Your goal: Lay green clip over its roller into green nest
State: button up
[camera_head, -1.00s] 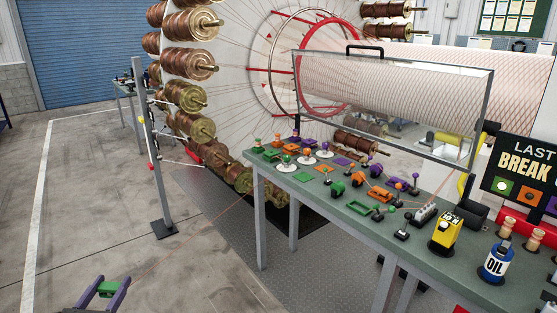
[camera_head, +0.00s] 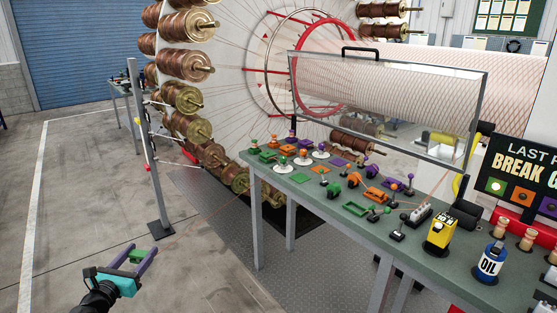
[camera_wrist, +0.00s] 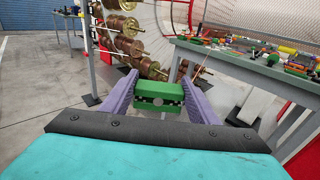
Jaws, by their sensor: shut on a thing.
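My gripper (camera_head: 139,261) is shut on the green clip (camera_head: 137,256), out over the open floor left of the table. In the wrist view the clip (camera_wrist: 158,95) sits between the two purple fingers. A thin copper-coloured wire runs up and right from the clip toward the spools. On the table, a green open rectangular frame (camera_head: 355,209) that looks like a green nest lies near the front edge. I cannot tell which of the small parts is the clip's roller.
The green-topped table (camera_head: 330,220) also holds orange and purple parts, a yellow can (camera_head: 440,233) and a blue oil can (camera_head: 490,262). A clear guard (camera_head: 390,100) stands at its back. A thin post (camera_head: 148,150) stands left. The floor between is free.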

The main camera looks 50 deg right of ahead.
jog(key=d+r+m+g+h+p, duration=0.1)
jog(key=d+r+m+g+p, duration=0.15)
jog(key=d, duration=1.65)
jog(key=d+r+m+g+h+p, duration=0.1)
jog(key=d+r+m+g, duration=0.2)
jog(key=d, duration=1.7)
jog(key=s+d+r+m+g+p, duration=0.1)
jog(key=s+d+g, duration=0.1)
jog(key=s+d, duration=0.5)
jog(key=s+d+r+m+g, duration=0.1)
jog(key=s+d, duration=0.6)
jog(key=d, duration=0.8)
jog(key=s+d+r+m+g+p, duration=0.1)
jog(key=s+d+r+g, duration=0.2)
jog(key=s+d, duration=0.4)
jog(key=d+g, duration=0.1)
jog(key=d, duration=0.3)
jog(key=shift+s+d+p, duration=0.3)
jog(key=shift+s+d, duration=0.05)
jog(key=shift+s+r, duration=0.1)
